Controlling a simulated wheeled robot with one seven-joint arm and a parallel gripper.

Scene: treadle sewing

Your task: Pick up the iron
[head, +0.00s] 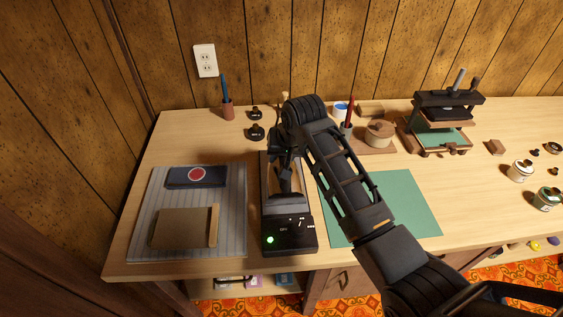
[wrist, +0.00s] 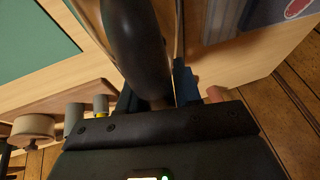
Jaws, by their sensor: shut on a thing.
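The black station (head: 290,236) with a lit green lamp stands near the front of the wooden table. The iron (head: 285,184) appears as a dark shape over the light bed behind the station's lamp panel. My gripper (head: 285,158) is at the iron's upper end and shut on it. My arm comes in from the lower right and hides part of the iron. In the wrist view a large dark rounded form (wrist: 138,45), probably the iron, extends from my gripper. I cannot tell whether the iron touches the station.
A striped grey mat (head: 165,242) with a brown board (head: 183,228) and dark pad (head: 196,177) lies left. A green mat (head: 405,205) lies right. Behind are pen cups (head: 228,108), black knobs (head: 256,132) and a press (head: 440,122). Wood-panelled wall (head: 300,40) bounds the back.

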